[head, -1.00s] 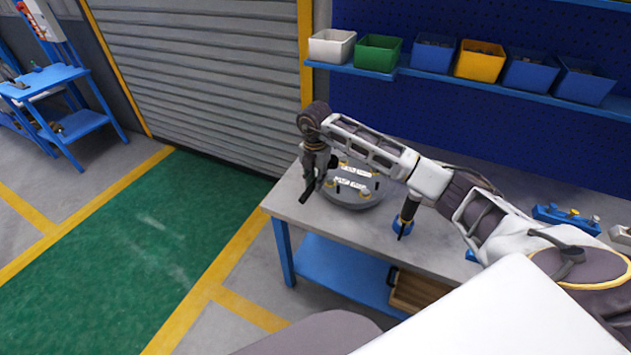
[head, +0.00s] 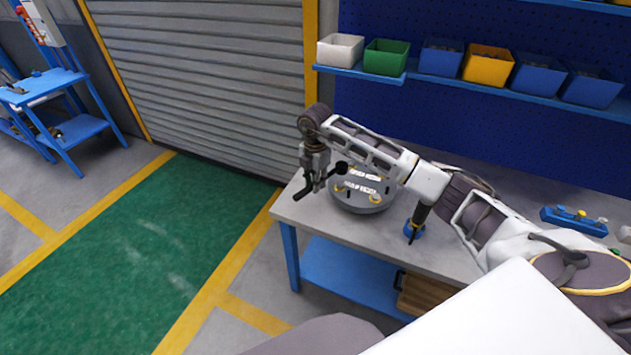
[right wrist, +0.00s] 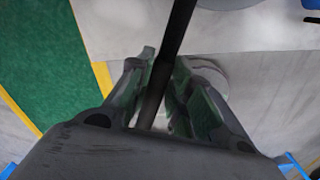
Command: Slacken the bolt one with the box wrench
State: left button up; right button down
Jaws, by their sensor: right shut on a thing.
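The flanged shell (head: 358,204) is a round grey body on the workbench, with yellow-ringed bolts around its flange and pale labels on top. I cannot tell which bolt is bolt one. My right gripper (head: 314,184) is at the left side of the shell, shut on the dark box wrench (head: 302,194). The wrench slants, with a dark round end (head: 341,168) at the shell's upper left edge. I cannot tell whether that end touches a bolt. In the right wrist view the wrench handle (right wrist: 179,25) runs between the fingers (right wrist: 163,75). My left gripper is not in view.
The grey workbench (head: 300,213) has a dark tool in a blue stand (head: 415,231) right of the shell and a blue holder (head: 571,219) farther right. Bins stand on a shelf (head: 410,73) behind. Green floor (head: 150,240) lies open at left.

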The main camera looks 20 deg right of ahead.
notch_tip(320, 180, down, 5)
jog(key=b, duration=0.3)
jog(key=shift+f, duration=0.1)
dwell(0.5)
dwell(1.4)
jog(key=shift+f+b, duration=0.75)
jog(key=shift+f, duration=0.6)
dwell(0.7)
jog(key=shift+s+d, duration=0.1)
jog(key=shift+s, duration=0.1)
